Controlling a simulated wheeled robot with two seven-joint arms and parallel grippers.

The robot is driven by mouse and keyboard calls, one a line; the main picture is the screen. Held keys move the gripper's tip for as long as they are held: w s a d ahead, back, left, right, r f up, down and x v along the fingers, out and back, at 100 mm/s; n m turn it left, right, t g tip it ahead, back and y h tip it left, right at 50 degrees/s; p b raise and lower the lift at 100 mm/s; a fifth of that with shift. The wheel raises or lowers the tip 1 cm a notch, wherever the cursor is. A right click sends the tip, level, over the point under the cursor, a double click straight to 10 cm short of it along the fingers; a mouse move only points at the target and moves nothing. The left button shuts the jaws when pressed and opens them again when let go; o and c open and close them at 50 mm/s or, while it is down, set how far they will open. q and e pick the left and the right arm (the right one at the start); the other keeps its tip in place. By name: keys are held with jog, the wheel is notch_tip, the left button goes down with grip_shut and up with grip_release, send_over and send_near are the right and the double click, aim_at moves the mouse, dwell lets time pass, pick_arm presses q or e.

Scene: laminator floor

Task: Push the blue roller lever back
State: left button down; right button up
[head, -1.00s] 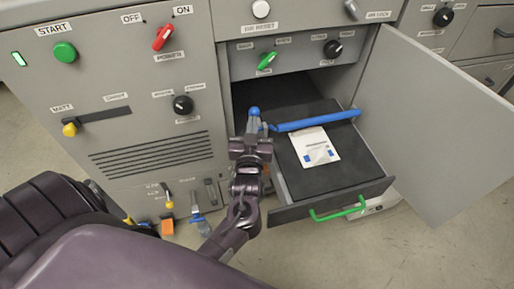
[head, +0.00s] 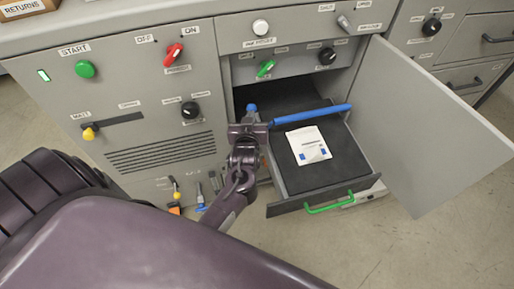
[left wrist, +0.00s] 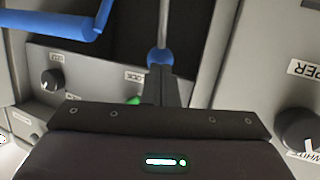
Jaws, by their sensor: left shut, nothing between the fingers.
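The blue roller lever shows as a blue ball knob (head: 252,107) at the left side of the open drawer, beside the left end of the blue roller bar (head: 312,115). In the left wrist view the knob (left wrist: 160,58) sits on a thin grey rod, with the roller bar (left wrist: 55,25) at upper left. My left gripper (head: 249,122) is shut and empty, right at the knob on its near side. In the left wrist view its fingertips (left wrist: 166,80) overlap the knob's lower edge; I cannot tell whether they touch. My right gripper is out of view.
The pulled-out drawer (head: 290,208) has a green handle (head: 330,202) and holds a white packet (head: 309,145). An open door (head: 425,130) stands at its right. The control panel (head: 150,110) with knobs is on the left. Floor is clear in front at right.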

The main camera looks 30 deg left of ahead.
pick_arm(q)
jog(key=shift+w+a+r+g+h+p, duration=0.1)
jog(key=shift+w+a+g+h+p, duration=0.3)
jog(key=shift+p, duration=0.7)
